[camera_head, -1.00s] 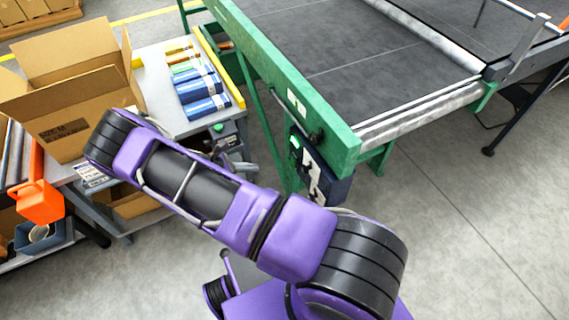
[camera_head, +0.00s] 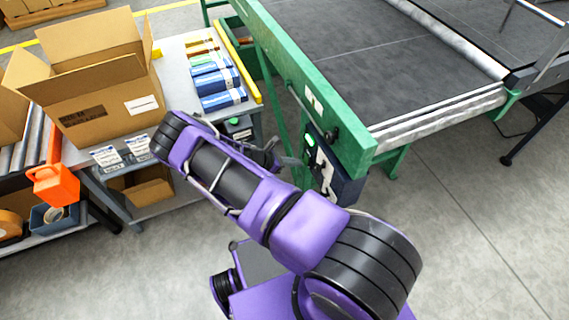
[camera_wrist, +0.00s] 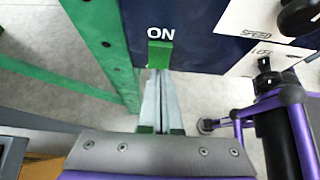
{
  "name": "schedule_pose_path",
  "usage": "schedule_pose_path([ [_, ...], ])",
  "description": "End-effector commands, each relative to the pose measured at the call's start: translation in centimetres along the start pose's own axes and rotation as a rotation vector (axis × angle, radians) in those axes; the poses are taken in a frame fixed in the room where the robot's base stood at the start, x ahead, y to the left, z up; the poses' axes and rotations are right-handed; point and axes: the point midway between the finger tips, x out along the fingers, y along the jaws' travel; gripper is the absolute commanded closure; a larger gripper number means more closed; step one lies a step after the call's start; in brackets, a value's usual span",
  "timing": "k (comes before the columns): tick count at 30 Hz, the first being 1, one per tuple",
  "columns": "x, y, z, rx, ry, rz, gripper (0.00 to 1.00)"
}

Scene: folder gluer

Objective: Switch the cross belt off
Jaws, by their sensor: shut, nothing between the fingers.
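The cross belt's control box (camera_head: 338,183) is dark blue and hangs under the end of the belt's green frame. In the wrist view its dark blue face (camera_wrist: 195,45) carries the white word ON, with a green switch piece (camera_wrist: 160,53) right below it. A lit green spot (camera_head: 309,142) shows on the box in the head view. My gripper (camera_wrist: 158,74) is shut and empty, its fingertips just below the green piece; I cannot tell whether they touch it. In the head view my gripper (camera_head: 296,161) is at the box's left side. No OFF marking is readable.
A white panel marked SPEED (camera_wrist: 250,18) with a black knob (camera_wrist: 300,15) is to the right. The green frame leg (camera_wrist: 108,45) is close on the left. A bench with an open carton (camera_head: 105,100) and blue packs (camera_head: 220,85) stands left of the belt (camera_head: 350,65).

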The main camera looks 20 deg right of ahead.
Motion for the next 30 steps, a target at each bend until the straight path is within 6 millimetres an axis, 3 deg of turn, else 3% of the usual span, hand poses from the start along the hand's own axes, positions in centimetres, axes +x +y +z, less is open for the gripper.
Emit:
schedule_pose_path([
  [21, 1.4, 0.0, -0.1, -0.001, -0.045, 0.0, 1.0],
  [30, 1.1, 0.0, 0.7, 0.0, -0.05, -0.001, 1.0],
])
